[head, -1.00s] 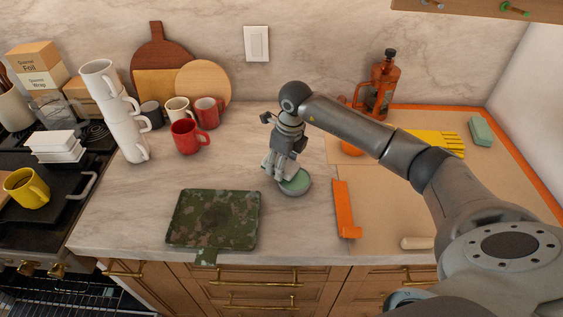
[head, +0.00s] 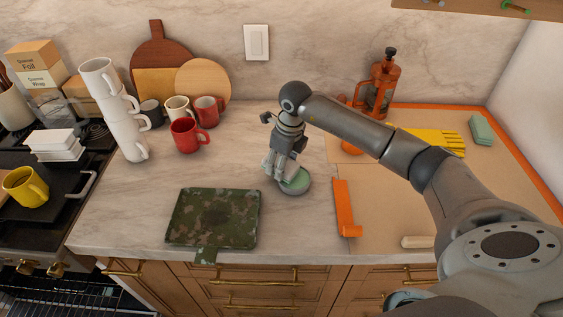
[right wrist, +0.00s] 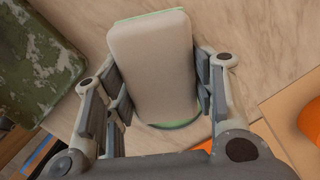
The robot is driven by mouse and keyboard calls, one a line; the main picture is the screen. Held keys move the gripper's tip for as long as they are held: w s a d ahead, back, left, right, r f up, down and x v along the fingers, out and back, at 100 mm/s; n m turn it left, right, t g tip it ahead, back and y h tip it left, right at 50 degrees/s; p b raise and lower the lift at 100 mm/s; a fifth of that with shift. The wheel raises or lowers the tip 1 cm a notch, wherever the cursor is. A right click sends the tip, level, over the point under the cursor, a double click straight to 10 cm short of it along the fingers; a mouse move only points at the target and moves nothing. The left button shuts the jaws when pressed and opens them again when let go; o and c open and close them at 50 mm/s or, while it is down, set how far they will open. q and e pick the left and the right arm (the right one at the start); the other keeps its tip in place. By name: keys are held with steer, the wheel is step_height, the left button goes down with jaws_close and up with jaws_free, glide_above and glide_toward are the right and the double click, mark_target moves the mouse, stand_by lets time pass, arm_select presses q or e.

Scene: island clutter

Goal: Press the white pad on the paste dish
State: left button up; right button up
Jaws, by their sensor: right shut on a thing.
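My right gripper (head: 281,174) points down at the round paste dish (head: 299,186), which has a grey side and a green top and sits on the marble counter. In the right wrist view the gripper (right wrist: 158,88) is shut on the white pad (right wrist: 152,65), with a finger on each side of it. The dish's green rim (right wrist: 180,125) shows behind the pad's lower end, and a thin green edge shows along its top. Whether the pad touches the paste is hidden. The pad is hard to make out in the head view. My left gripper is out of view.
A camouflage-patterned board (head: 213,219) lies left of the dish. An orange bar (head: 345,208) lies to the right. Red mugs (head: 188,135), a leaning stack of white mugs (head: 126,125) and an orange-framed bottle (head: 380,88) stand farther back. Bare counter lies behind the board.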

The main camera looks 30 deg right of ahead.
steer(key=shift+r+p, duration=2)
steer(key=shift+r, duration=1.5)
steer(key=shift+s+a+n, duration=0.25)
steer(key=shift+a+n, duration=0.2)
steer(key=shift+n, duration=0.15)
steer(key=s+a+n+g+b, duration=0.1)
steer(key=s+a+n+b, duration=0.2)
steer(key=s+n, duration=0.6)
steer(key=s+a+n+g+b, duration=0.2)
steer(key=s+a+n, duration=0.5)
steer(key=n, duration=1.3)
steer(key=shift+s+a+f+h+b, duration=0.2)
steer(key=shift+s+a+h+b, duration=0.25)
steer(key=shift+s, duration=0.6)
